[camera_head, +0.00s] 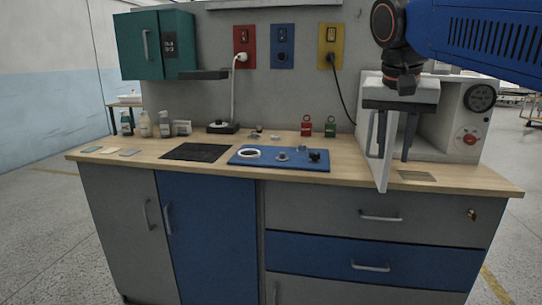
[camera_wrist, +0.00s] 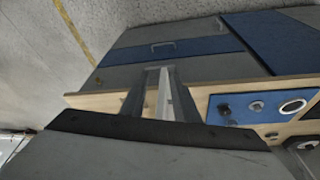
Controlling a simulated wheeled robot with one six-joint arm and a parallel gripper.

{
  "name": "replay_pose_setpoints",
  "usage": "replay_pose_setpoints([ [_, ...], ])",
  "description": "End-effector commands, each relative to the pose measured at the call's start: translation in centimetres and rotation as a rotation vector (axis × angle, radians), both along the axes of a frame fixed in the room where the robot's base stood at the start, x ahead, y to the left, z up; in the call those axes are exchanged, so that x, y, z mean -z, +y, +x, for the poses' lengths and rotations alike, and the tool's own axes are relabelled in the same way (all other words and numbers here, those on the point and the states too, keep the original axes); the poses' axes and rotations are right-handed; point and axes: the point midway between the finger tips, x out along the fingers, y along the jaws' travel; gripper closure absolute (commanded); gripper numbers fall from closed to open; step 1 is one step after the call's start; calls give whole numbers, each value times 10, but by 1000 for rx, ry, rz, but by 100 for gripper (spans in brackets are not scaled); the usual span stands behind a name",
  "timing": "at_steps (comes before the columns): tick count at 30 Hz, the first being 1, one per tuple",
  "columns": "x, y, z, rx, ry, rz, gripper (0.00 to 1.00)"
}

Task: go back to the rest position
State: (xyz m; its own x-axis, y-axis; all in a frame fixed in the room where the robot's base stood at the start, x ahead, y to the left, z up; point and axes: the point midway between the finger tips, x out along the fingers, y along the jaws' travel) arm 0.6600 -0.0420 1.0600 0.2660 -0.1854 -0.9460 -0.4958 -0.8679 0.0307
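My gripper (camera_head: 393,157) hangs from my blue arm at the upper right of the head view, pointing down in front of the white oven-like box (camera_head: 462,105). Its two dark fingers are apart. The box's white door (camera_head: 384,178) stands open toward the front, and the fingers reach down around its upper part. In the wrist view the fingers of my gripper (camera_wrist: 160,72) show with the pale door edge (camera_wrist: 163,98) between them. I cannot tell whether a finger touches the door. No object is held.
The wooden worktop (camera_head: 345,160) carries a blue board (camera_head: 255,162) with small parts, a dark mat (camera_head: 196,152), bottles (camera_head: 145,124) at the back left, and red (camera_head: 306,126) and green (camera_head: 330,127) padlock-like items. A black cable (camera_head: 345,98) hangs beside the box.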

Motion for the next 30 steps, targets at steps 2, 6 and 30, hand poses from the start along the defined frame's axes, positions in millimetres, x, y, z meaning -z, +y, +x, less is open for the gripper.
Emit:
replay_pose_setpoints([
  [2, 28, -8, -20, -60, 0, 6, 72],
  [6, 81, -16, -51, -176, -6, 15, 72],
  [30, 299, -27, -170, -525, -92, 6, 72],
])
